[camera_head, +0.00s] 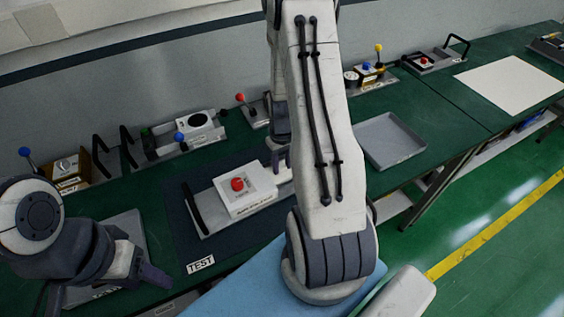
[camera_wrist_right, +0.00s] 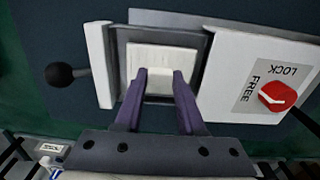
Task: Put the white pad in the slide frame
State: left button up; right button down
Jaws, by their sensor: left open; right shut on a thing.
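The slide frame (camera_wrist_right: 122,62) is a grey square frame with a shallow recess, in the right wrist view. The ribbed white pad (camera_wrist_right: 158,62) lies within the frame's outline; I cannot tell whether it is fully seated. My right gripper (camera_wrist_right: 160,76) is shut on the pad's near part. In the head view my right gripper (camera_head: 280,158) is partly hidden by my right arm, beside a white box (camera_head: 248,190) with a red knob (camera_head: 238,184). The wrist view shows FREE and LOCK beside this knob (camera_wrist_right: 277,96). My left gripper (camera_head: 140,273) is open and empty at lower left.
A grey tray (camera_head: 390,140) stands right of my right arm. Another grey tray (camera_head: 128,224) lies near my left gripper. Several lever and knob fixtures line the back of the green bench. A black-knobbed lever (camera_wrist_right: 60,74) stands beside the frame.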

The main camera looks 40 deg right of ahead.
aim_at(282, 167)
jog(key=shift+f, duration=0.1)
jog(key=shift+f, duration=0.15)
jog(key=c, duration=0.5)
grip_release()
jog(key=shift+r, duration=0.2)
jog(key=shift+r, duration=0.2)
notch_tip(282, 167, up, 12)
jog(key=b, duration=0.2)
